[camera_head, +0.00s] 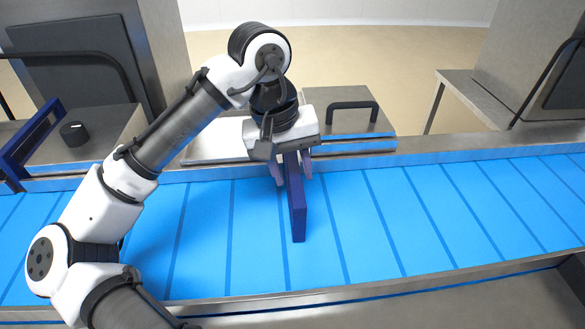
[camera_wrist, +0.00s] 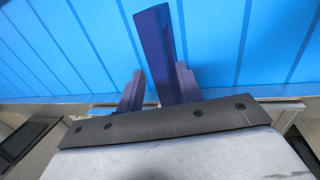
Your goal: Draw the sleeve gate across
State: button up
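The sleeve gate appears to be the dark blue-purple bar (camera_head: 297,208) that lies across the blue conveyor belt from the back rail toward the front. It also shows in the wrist view (camera_wrist: 157,45), running up from between the fingers. My gripper (camera_head: 290,168) points down over the back of the belt, with one finger on each side of the bar. In the wrist view my gripper (camera_wrist: 158,88) shows a gap between the left finger and the bar, while the right finger overlaps the bar's edge. The bar's back end is hidden under the gripper.
The blue belt (camera_head: 400,215) is clear on both sides of the bar. A metal rail (camera_head: 440,155) runs along its back edge. A block with a black handle (camera_head: 353,112) stands behind my gripper. At left are a dark blue frame (camera_head: 28,140) and a black knob (camera_head: 74,133).

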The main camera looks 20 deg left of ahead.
jog(key=shift+f, duration=0.4)
jog(key=shift+c, duration=0.5)
grip_shut()
jog(key=shift+d, duration=0.15)
